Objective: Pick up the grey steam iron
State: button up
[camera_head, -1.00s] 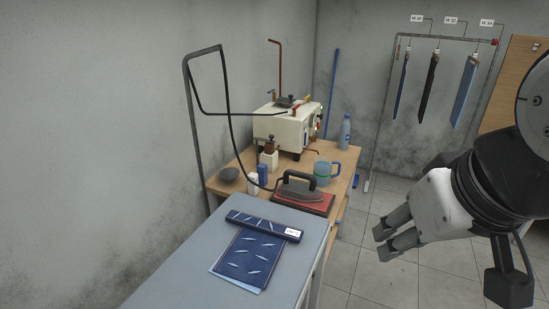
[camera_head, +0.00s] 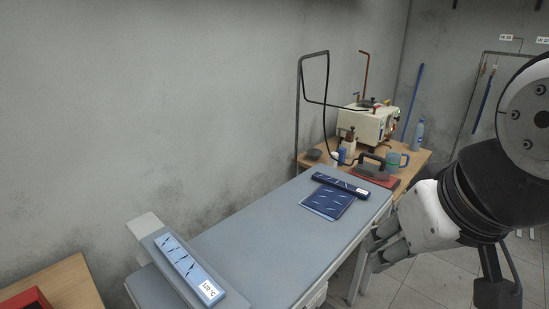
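The grey steam iron (camera_head: 371,167) stands on a red rest (camera_head: 385,181) at the near edge of the wooden table, beyond the far end of the ironing board. A black hose runs from it up to the bent metal stand. My gripper (camera_head: 374,256) is at the right, in front of the board's right edge and well short of the iron. Its fingers are seen from the side with a gap between them, and it appears open and empty.
The grey-blue ironing board (camera_head: 240,252) fills the middle, with folded dark blue cloth (camera_head: 327,204) at its far end. A cream steam generator (camera_head: 368,125), a blue mug (camera_head: 395,160) and a bottle (camera_head: 418,135) stand near the iron.

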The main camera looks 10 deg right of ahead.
aim_at(368, 170)
jog(key=i+l+u, duration=0.15)
jog(key=l, duration=0.15)
jog(key=i+l+u, duration=0.15)
jog(key=l, duration=0.15)
jog(key=i+l+u, duration=0.15)
jog(key=l, duration=0.15)
jog(key=i+l+u, duration=0.15)
jog(key=l, duration=0.2)
jog(key=i+l, duration=0.1)
jog(key=l, duration=0.3)
jog(key=i+l, duration=0.15)
jog(key=l, duration=0.25)
jog(key=i+l, duration=0.1)
jog(key=l, duration=0.3)
jog(key=i+l, duration=0.1)
jog(key=l, duration=0.35)
jog(key=i+l, duration=0.15)
jog(key=l, duration=0.25)
jog(key=i+l, duration=0.1)
jog(key=l, duration=0.3)
jog(key=i+l, duration=0.1)
jog(key=l, duration=0.3)
